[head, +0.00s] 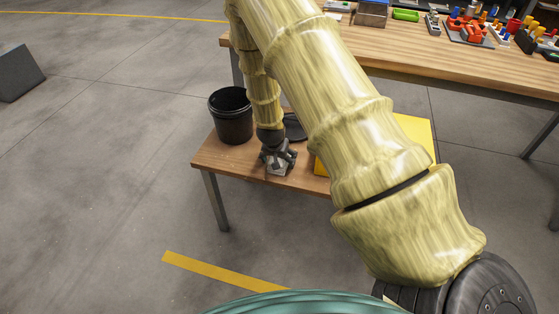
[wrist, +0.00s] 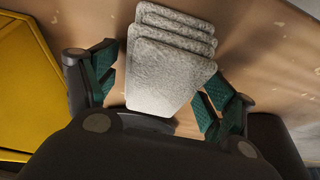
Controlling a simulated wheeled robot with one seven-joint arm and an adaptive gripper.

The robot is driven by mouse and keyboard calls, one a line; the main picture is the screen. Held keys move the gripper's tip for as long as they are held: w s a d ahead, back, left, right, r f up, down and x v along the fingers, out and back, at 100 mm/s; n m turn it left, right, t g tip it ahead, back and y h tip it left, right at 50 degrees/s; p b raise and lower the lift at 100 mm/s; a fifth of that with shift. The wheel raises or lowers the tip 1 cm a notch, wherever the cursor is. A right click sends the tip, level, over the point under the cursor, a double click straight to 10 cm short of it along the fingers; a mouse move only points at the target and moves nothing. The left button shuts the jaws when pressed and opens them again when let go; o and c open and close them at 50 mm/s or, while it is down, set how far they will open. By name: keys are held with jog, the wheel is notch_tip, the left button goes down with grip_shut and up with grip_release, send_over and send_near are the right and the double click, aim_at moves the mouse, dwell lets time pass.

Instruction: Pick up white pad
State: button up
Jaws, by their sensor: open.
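The white pad (wrist: 165,72) shows in the wrist view as a fanned stack of several pale, rough-textured sheets lying on the wooden bench (head: 218,156). In the head view the pad (head: 279,170) is a small pale patch below the gripper. My gripper (head: 278,160) points down over the bench. In the wrist view my gripper (wrist: 158,95) is open, with one green-padded finger left of the stack and one right of it. The fingers look close to its sides; I cannot tell whether they touch.
A black bucket (head: 231,118) stands on the low bench behind and left of my gripper. A yellow box (head: 417,130) stands to the right, partly hidden by my arm. A dark round object (head: 295,127) lies behind. A higher table (head: 450,55) holds several small items.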

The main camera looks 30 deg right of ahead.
jog(key=c, duration=1.2)
jog(key=shift+r, duration=0.15)
jog(key=v, duration=0.4)
jog(key=shift+w+d+r, duration=0.1)
jog(key=shift+w+d, duration=0.15)
jog(key=shift+d, duration=0.05)
jog(key=s+a, duration=0.3)
jog(key=s+a+r, duration=0.1)
jog(key=s+a, duration=0.2)
jog(key=a, duration=0.1)
jog(key=s+a, duration=0.4)
jog(key=shift+a+r+b, duration=0.15)
jog(key=shift+a+b, duration=0.1)
jog(key=shift+b, duration=0.15)
